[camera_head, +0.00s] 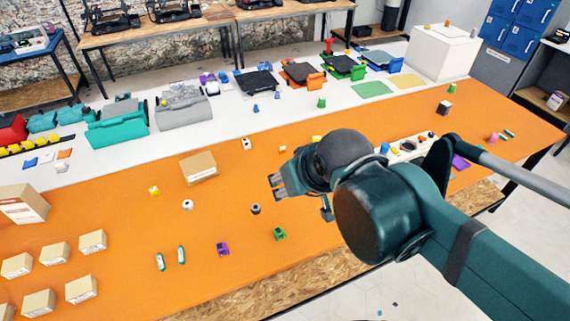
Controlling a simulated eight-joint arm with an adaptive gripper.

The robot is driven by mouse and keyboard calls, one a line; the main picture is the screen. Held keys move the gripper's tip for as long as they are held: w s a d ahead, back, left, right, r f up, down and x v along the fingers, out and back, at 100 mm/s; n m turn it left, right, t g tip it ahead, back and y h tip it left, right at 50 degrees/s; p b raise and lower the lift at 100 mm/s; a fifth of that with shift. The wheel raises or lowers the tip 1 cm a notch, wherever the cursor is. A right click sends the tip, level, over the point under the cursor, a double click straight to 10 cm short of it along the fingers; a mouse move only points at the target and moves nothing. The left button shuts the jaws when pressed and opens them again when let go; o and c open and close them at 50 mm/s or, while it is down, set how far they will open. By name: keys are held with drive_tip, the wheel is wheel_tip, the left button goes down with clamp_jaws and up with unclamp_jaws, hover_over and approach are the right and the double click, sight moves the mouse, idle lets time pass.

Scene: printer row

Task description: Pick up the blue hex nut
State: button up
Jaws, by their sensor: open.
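A small blue piece (384,148) sits at the left end of a pale tray (400,160) of small parts, just right of my arm's wrist. It is too small to tell whether it is the blue hex nut. Two small blue pieces, one at the front (255,108) and one behind it (277,95), stand on the white strip near the printers. My gripper (299,200) is open and empty above the orange table, left of and nearer than the tray. My arm hides part of the table and the tray's near side.
The orange table (120,215) carries a cardboard box (198,167), several smaller boxes at left, a green piece (279,234), a purple piece (222,249) and a dark cylinder (255,209). A white block (442,52) stands at back right. Clear orange surface lies between the small parts.

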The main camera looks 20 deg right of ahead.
idle(0.4)
drive_tip(key=w+d+f+m+g, duration=0.2)
drive_tip(key=w+d+f+m, duration=0.25)
drive_tip(key=w, duration=0.35)
drive_tip(key=w+d+f+m+g, duration=0.2)
drive_tip(key=w+d+f+m, duration=0.1)
drive_tip(key=w+m, duration=0.35)
drive_tip(key=w+d+f+m+g, duration=0.1)
drive_tip(key=w+d+f+m, duration=0.1)
drive_tip(key=f, duration=0.3)
drive_tip(key=w+d+f+m+g, duration=0.1)
drive_tip(key=w+d+f+m, duration=0.2)
drive_tip(key=f, duration=0.3)
drive_tip(key=w+d+f+m+g, duration=0.1)
drive_tip(key=w+d+f+m, duration=0.1)
drive_tip(key=w+f, duration=0.2)
drive_tip(key=shift+w+d+f+m, duration=0.1)
drive_tip(key=shift+w+f+m, duration=0.1)
drive_tip(key=shift+f, duration=0.25)
drive_tip(key=shift+w+d+f+m, duration=0.1)
drive_tip(key=shift+f+m, duration=0.1)
drive_tip(key=shift+f, duration=0.25)
drive_tip(key=shift+f, duration=1.3)
